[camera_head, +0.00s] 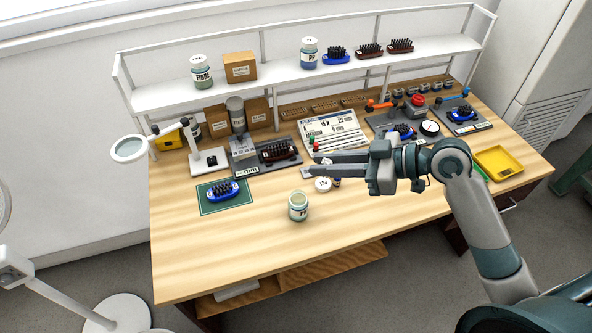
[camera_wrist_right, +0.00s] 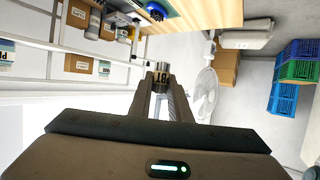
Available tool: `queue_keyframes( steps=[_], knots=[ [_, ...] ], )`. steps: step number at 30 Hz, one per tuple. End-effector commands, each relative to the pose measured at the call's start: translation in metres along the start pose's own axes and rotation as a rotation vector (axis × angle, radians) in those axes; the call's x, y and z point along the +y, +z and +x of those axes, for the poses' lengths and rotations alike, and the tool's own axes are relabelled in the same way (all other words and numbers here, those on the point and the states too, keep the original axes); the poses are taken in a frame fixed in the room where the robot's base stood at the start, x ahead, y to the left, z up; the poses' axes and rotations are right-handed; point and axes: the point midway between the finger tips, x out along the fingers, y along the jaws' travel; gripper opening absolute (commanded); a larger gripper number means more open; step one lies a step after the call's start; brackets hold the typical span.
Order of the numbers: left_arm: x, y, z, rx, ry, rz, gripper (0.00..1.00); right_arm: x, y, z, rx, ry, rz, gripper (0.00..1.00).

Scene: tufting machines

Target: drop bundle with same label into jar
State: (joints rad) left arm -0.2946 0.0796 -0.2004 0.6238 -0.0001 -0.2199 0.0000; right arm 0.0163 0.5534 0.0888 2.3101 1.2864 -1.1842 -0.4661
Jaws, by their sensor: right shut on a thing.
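My right gripper (camera_head: 318,163) reaches in from the right above the table, its fingers pointing left. In the right wrist view it is shut on a small bundle (camera_wrist_right: 161,76) with a dark label; the label's letters are partly readable, "BT" at the end. An open glass jar (camera_head: 298,206) with a pale label stands upright on the table, below and left of the fingertips. The jar's label is too small to read surely. A round white lid (camera_head: 322,184) lies beside it, behind and right. The bundle is apart from the jar. My left gripper is not in view.
A blue brush (camera_head: 223,191) lies on a green mat at the left. Closed jars (camera_head: 201,72) and (camera_head: 309,54) stand on the shelf behind. A magnifier lamp, a brush on a dark plate and a yellow tray (camera_head: 498,162) are around. The table's front is clear.

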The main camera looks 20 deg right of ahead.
Motion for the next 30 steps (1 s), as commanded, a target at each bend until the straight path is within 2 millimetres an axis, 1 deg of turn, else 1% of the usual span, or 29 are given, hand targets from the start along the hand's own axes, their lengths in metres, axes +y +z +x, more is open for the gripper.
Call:
queue_keyframes(
  steps=[4,7,11,14,18,22,27,30],
  knots=[
    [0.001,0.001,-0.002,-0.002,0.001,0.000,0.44,0.001,-0.001,0.002,0.000,0.001,0.003,0.00],
    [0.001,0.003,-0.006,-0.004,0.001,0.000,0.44,0.005,-0.002,0.009,0.003,0.006,0.011,0.00],
    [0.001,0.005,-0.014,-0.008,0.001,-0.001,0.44,0.012,-0.002,0.024,0.007,0.020,0.029,0.00],
    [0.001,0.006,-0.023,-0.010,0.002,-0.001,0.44,0.019,0.001,0.041,0.008,0.037,0.045,0.00],
    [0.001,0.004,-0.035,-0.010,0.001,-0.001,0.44,0.028,0.012,0.065,0.008,0.068,0.060,0.00],
    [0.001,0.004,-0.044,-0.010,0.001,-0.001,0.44,0.032,0.027,0.082,0.004,0.093,0.061,0.00],
    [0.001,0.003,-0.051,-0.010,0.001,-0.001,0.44,0.034,0.044,0.095,0.000,0.115,0.052,0.00],
    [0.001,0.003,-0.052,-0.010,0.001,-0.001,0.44,0.034,0.049,0.098,0.001,0.121,0.049,0.00]
  ],
)
